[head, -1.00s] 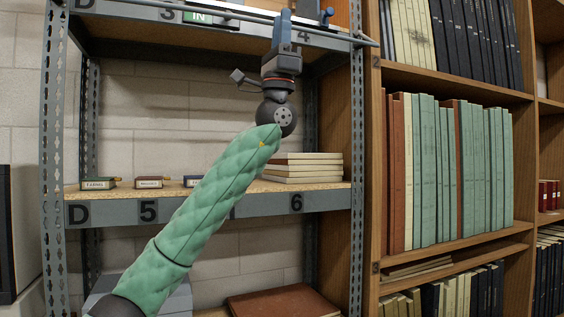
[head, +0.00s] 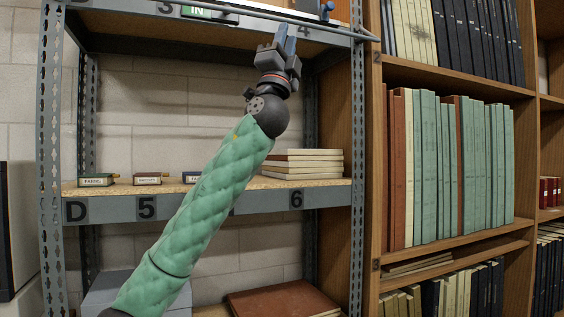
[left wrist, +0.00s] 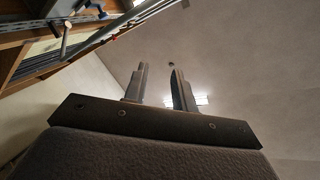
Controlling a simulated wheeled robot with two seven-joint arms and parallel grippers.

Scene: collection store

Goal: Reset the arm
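My left arm in its green padded sleeve (head: 205,205) reaches up from the lower left in front of the grey metal rack. My left gripper (head: 287,40) points upward, just below the upper shelf edge in the picture. In the left wrist view its two fingers (left wrist: 160,72) stand apart with nothing between them, and the ceiling and a lamp show behind. I cannot tell how far the fingers are from the shelf edge. My right gripper is not in view.
The rack's middle shelf (head: 110,208) holds small labelled boxes (head: 148,178) and a stack of pale books (head: 305,163). A rail (head: 270,16) with a blue clamp (head: 327,10) runs along the upper shelf. A wooden bookcase (head: 455,88) full of volumes stands at right.

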